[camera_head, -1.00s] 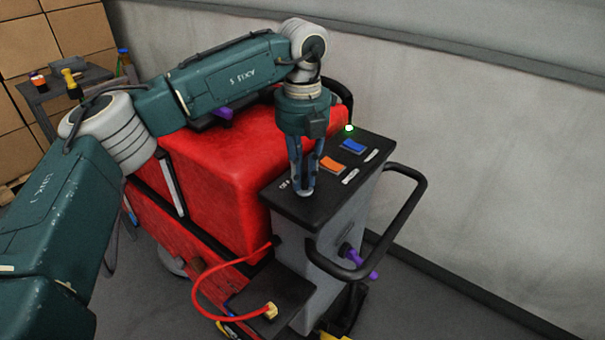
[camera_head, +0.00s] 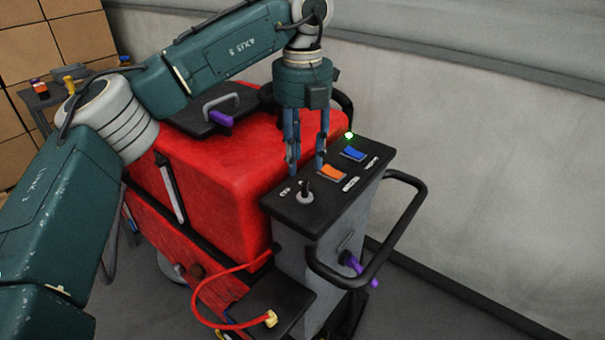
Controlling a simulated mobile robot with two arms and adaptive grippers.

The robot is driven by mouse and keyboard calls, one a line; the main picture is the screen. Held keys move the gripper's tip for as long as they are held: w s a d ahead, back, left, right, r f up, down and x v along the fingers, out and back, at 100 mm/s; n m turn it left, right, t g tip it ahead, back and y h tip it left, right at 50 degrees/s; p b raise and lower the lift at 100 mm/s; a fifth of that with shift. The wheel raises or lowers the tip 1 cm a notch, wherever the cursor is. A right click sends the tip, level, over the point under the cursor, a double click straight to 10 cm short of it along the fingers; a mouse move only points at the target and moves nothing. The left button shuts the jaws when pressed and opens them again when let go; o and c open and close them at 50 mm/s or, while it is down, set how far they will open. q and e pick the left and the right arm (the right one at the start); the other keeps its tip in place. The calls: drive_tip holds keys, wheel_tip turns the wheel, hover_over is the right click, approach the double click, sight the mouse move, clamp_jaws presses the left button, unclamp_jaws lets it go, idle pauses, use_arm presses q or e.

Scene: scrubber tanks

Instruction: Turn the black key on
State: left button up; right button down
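The black key (camera_head: 305,187) stands upright in a pale round switch on the black control panel (camera_head: 325,220) of the red scrubber. Small white markings lie beside it on the panel. My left gripper (camera_head: 306,166) points down just above and behind the key. Its two fingers are spread apart with nothing between them, and the key is clear of them. My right gripper is not in view.
An orange switch (camera_head: 332,172) and a blue switch (camera_head: 353,154) sit on the same panel, with a lit green light (camera_head: 349,135) at its back edge. A black handlebar (camera_head: 412,215) juts out at the right. The red tank (camera_head: 220,165) is beside the arm.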

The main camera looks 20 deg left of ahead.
sight(303, 183)
use_arm(q)
wheel_tip(303, 183, up, 6)
drive_tip(key=shift+f, duration=0.25)
idle(0.4)
